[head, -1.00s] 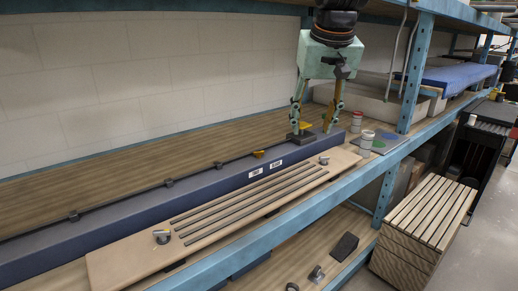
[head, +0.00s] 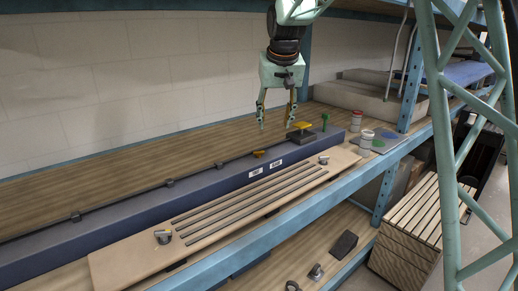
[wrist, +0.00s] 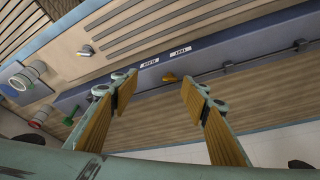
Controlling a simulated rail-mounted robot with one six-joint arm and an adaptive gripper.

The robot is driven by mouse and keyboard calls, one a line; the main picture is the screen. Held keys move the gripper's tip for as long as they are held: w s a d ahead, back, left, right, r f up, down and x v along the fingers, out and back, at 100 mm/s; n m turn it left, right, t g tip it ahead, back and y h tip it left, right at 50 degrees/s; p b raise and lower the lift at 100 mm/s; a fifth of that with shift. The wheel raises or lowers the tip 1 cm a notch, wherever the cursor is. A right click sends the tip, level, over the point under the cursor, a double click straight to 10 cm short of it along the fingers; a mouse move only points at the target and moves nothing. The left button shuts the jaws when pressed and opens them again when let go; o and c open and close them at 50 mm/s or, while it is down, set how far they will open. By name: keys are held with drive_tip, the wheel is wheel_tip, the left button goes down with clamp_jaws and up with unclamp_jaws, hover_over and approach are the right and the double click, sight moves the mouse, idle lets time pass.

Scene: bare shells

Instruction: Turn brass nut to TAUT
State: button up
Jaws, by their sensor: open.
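A flat yellow piece (head: 303,125), which looks like the brass nut, sits on a dark block at the right end of the blue beam (head: 130,214). A smaller orange-yellow marker (head: 258,154) sits on the thin dark line along the beam. It also shows in the wrist view (wrist: 170,78). Two white labels, a left one (head: 255,172) and a right one (head: 277,164), are on the beam's front; I cannot read them surely. The marker is nearer the left label. My gripper (head: 275,124) is open and empty, above and left of the yellow piece, touching nothing.
A green knob (head: 325,118) stands just right of the dark block. White jars, one at the front (head: 366,139), stand by a grey mat with coloured spots. A slotted tan board (head: 130,262) lies before the beam. A blue shelf post (head: 415,75) rises at right.

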sight(259, 152)
drive_tip(key=w+a+f, duration=0.4)
drive_tip(key=w+a, duration=0.1)
drive_tip(key=w, duration=0.1)
drive_tip(key=shift+w, duration=0.2)
drive_tip(key=shift+f, duration=0.15)
drive_tip(key=shift+b+x, duration=1.1)
drive_tip(key=shift+x, duration=5.7)
drive_tip(key=shift+a, duration=0.2)
drive_tip(key=shift+c, duration=0.7)
drive_tip(key=c, duration=0.7)
